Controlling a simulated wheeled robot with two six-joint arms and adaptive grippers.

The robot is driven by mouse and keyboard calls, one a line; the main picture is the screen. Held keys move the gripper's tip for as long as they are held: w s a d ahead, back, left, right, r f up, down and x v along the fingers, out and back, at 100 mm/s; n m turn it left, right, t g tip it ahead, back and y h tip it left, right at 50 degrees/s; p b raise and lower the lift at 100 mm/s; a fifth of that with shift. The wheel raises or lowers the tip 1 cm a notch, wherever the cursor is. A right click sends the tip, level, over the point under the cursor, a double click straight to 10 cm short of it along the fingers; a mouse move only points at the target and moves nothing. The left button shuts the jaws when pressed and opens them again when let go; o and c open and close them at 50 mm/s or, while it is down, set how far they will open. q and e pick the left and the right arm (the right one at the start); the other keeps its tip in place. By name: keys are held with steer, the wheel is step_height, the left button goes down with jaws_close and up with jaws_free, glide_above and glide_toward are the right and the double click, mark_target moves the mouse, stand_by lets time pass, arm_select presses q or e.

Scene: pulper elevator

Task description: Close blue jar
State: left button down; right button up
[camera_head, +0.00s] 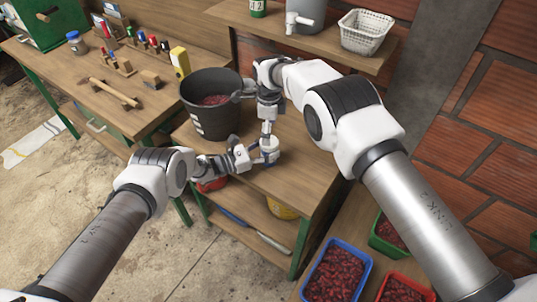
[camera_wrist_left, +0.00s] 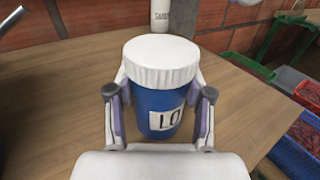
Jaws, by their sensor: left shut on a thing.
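The blue jar (camera_wrist_left: 160,108) stands upright on the wooden table, with a white lid (camera_wrist_left: 160,58) level on top and a white label on its side. In the head view the jar (camera_head: 269,158) is small and partly hidden by my grippers. My left gripper (camera_wrist_left: 158,120) is shut on the jar, one finger on each side of its body below the lid. My right gripper (camera_head: 268,130) points down just above the lid. Whether it touches the lid, and how far its fingers are apart, I cannot tell.
A black bucket (camera_head: 210,120) of red berries stands close to the left of my right gripper. A workbench (camera_head: 110,75) with tools is at the left. Crates of berries (camera_head: 338,268) sit at the lower right. A shelf (camera_head: 300,40) runs along the brick wall behind.

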steer(key=shift+c, duration=0.4)
steer(key=n, duration=0.6)
steer(key=shift+s+f+n, duration=0.1)
steer(key=shift+n, duration=0.3)
steer(key=n, duration=0.5)
steer(key=shift+s+n, duration=0.15)
steer(key=shift+n, duration=0.25)
steer(key=n, duration=0.9)
steer(key=shift+s+r, duration=0.1)
steer(key=shift+r, duration=0.2)
steer(key=n, duration=0.2)
steer(key=r+n, duration=0.1)
steer(key=n, duration=0.1)
steer(key=shift+n, duration=0.3)
steer(key=shift+w+r+n, duration=0.25)
steer(key=shift+r+n, duration=0.05)
steer(key=shift+r, duration=0.35)
steer(key=shift+w+r, duration=0.1)
steer(key=shift+r, duration=0.25)
